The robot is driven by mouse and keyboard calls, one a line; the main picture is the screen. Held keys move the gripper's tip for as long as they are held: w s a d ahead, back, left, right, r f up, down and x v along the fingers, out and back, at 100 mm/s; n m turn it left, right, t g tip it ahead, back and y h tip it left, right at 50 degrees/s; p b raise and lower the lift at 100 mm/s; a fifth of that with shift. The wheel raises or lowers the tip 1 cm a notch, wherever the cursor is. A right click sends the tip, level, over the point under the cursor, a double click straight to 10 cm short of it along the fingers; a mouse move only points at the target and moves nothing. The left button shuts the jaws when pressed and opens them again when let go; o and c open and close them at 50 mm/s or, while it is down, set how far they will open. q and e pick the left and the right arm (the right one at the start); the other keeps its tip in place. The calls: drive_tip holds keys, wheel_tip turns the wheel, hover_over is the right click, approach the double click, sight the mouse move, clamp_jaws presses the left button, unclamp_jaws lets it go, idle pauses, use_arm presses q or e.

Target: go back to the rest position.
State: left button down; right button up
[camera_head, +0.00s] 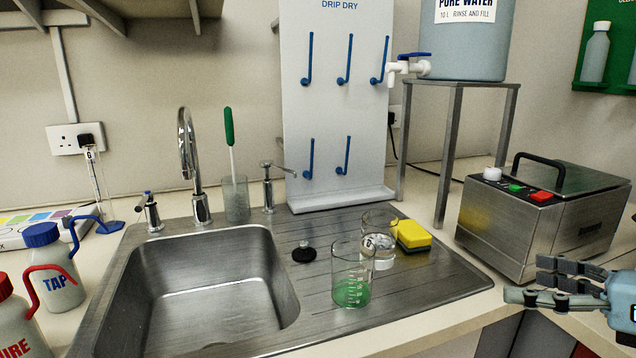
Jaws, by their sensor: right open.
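My right gripper (550,284) is at the right edge of the picture, low in front of the steel box-shaped machine. Its fingers point left and are apart, with nothing between them. It is clear of the beakers and the sink. My left gripper is not in view.
A steel sink (190,290) has a drainer on its right with a beaker of green liquid (351,291), a second beaker (379,255) and a yellow sponge (413,235). The steel machine (545,215) stands close behind my right gripper. Wash bottles (52,268) stand at the left.

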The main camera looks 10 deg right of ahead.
drive_tip(key=d+r+m+t+h, duration=0.4)
drive_tip(key=m+h, duration=0.3)
drive_tip(key=m, duration=0.9)
drive_tip(key=s+d+f+m+g+h, duration=0.3)
drive_tip(key=s+f+m+g+h, duration=0.3)
drive_tip(key=m, duration=0.8)
drive_tip(key=s+a+f+m+g+y, duration=0.3)
drive_tip(key=s+a+f+m+g, duration=0.15)
drive_tip(key=a, duration=0.35)
drive_tip(key=s+a+f+m+g+y, duration=0.35)
drive_tip(key=s+a, duration=0.25)
drive_tip(key=a, duration=0.2)
wheel_tip(320, 180, down, 27)
drive_tip(key=s+d+m+b, duration=0.1)
drive_tip(key=d+b, duration=0.1)
drive_tip(key=d, duration=0.1)
use_arm(q)
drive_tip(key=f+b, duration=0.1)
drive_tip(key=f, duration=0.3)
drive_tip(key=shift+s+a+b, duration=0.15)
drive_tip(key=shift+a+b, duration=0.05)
drive_tip(key=shift+b, duration=0.2)
use_arm(e)
drive_tip(key=s+f+g, duration=0.2)
drive_tip(key=s+f, duration=1.6)
drive_tip(key=f, duration=0.1)
drive_tip(key=shift+s+d, duration=0.35)
